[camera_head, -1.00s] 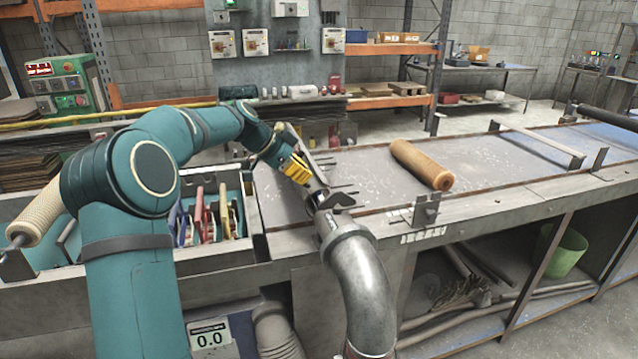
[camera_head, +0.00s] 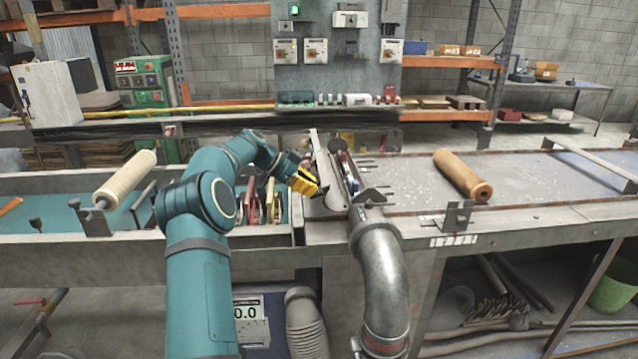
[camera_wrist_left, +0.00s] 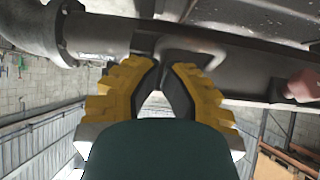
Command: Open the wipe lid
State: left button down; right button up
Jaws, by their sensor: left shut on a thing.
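The lid looks like a long narrow grey metal plate (camera_head: 322,160) standing tilted at the left side of a slot at the table's near left end. Small red, blue and white items (camera_head: 347,172) show in the slot to its right. My left gripper (camera_head: 322,190), with yellow fingers, is shut on the near lower part of this plate. In the left wrist view the fingertips (camera_wrist_left: 178,62) meet at a grey metal bar (camera_wrist_left: 230,75); the exact contact is hidden. My right gripper is not in view.
A grey elbow pipe (camera_head: 380,265) rises just right of the gripper. A brown roll (camera_head: 463,176) lies on the metal table (camera_head: 415,197). A pale roll (camera_head: 125,178) and an open bin with coloured tools (camera_head: 262,203) are at left. The table's right side has free room.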

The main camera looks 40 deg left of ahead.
pick_arm(q)
jog(key=shift+s+a+f, duration=0.2)
jog(key=shift+f, duration=0.2)
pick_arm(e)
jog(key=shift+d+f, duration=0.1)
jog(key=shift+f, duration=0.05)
